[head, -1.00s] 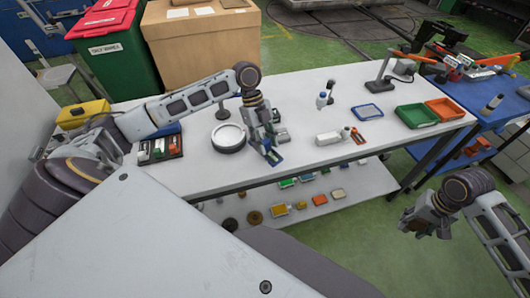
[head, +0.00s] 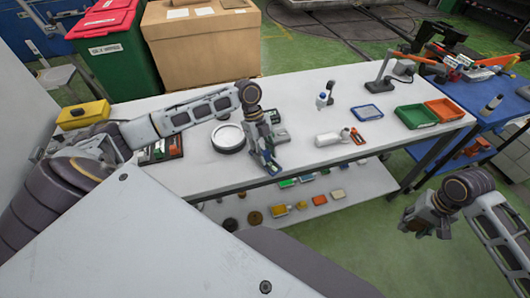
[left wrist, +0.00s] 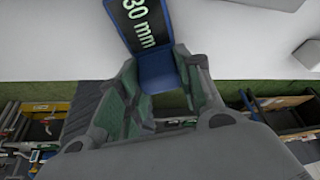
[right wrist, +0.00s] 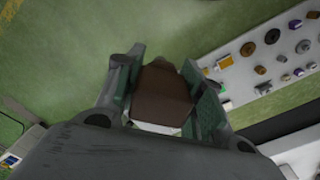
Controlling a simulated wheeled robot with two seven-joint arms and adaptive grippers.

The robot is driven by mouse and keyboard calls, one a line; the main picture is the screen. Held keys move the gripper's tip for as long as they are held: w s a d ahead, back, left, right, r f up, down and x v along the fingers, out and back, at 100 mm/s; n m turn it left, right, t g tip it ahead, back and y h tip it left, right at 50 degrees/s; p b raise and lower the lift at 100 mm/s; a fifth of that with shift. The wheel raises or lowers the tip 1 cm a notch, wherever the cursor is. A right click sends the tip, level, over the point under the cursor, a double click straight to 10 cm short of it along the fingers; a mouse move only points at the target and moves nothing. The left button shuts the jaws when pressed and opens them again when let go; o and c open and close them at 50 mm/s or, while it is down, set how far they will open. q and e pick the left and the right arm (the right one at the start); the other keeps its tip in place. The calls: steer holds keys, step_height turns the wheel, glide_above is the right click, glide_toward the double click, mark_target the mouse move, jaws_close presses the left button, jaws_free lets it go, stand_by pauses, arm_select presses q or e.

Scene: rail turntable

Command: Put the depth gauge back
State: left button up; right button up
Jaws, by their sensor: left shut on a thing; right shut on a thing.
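My left gripper (head: 268,160) hangs over the front part of the white table (head: 215,180). It is shut on a blue piece with a dark face reading "30 mm" (left wrist: 138,25), which I take for the depth gauge. In the left wrist view the gauge's blue lower end is between the fingers and its face points away from the palm, over the white surface. I cannot tell whether it touches the table. My right gripper (right wrist: 160,95) is shut on a brown block (right wrist: 162,92), off the table at the right, above the green floor.
A white round dish (head: 228,137) stands left of my left gripper. A white bottle (head: 328,139), blue tray (head: 367,112), green bin (head: 416,116) and orange bin (head: 444,109) are to the right.

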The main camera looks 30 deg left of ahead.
arm_select(q)
steer(key=shift+f, duration=0.1)
arm_select(e)
steer(key=shift+r, duration=0.1)
arm_select(q)
steer(key=o, duration=0.9)
steer(key=v, duration=1.2)
steer(key=shift+b, duration=0.4)
arm_select(e)
steer(key=shift+f, duration=0.45)
